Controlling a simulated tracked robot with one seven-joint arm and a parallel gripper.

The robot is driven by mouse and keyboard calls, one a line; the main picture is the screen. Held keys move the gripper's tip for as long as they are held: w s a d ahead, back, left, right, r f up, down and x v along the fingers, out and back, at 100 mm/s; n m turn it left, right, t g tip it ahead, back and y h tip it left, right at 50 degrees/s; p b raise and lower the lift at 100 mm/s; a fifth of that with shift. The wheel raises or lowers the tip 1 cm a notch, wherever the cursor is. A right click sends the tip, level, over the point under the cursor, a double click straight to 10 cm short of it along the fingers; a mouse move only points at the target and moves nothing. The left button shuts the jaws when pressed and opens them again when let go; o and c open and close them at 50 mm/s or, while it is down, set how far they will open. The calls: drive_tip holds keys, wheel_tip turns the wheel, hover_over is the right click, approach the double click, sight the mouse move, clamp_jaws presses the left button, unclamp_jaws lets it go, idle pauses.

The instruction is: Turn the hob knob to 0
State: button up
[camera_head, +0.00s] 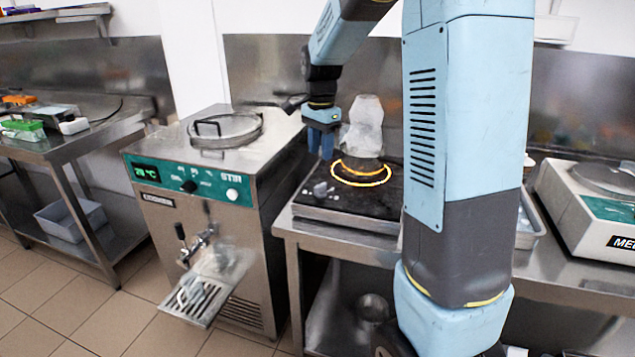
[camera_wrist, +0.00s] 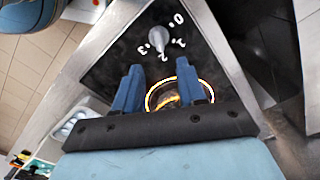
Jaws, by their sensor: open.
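The hob (camera_head: 345,208) is a black plate on the steel bench, with a glowing orange ring (camera_head: 385,178). Its grey knob (camera_head: 320,189) sits at the front left corner. In the wrist view the knob (camera_wrist: 157,38) lies ahead of the fingertips, among white marks; 0 is at the upper right and 3 beside its lower end.
A pale translucent vessel (camera_head: 366,125) stands on the hob, close to the right of my gripper. A steel batch freezer (camera_head: 205,255) with a green panel stands to the left. The space around the knob looks clear.

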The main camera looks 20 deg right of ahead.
sight(320, 185)
wheel_tip(320, 185, down, 10)
drive_tip(key=shift+f, duration=0.25)
drive_tip(key=shift+c, duration=0.2)
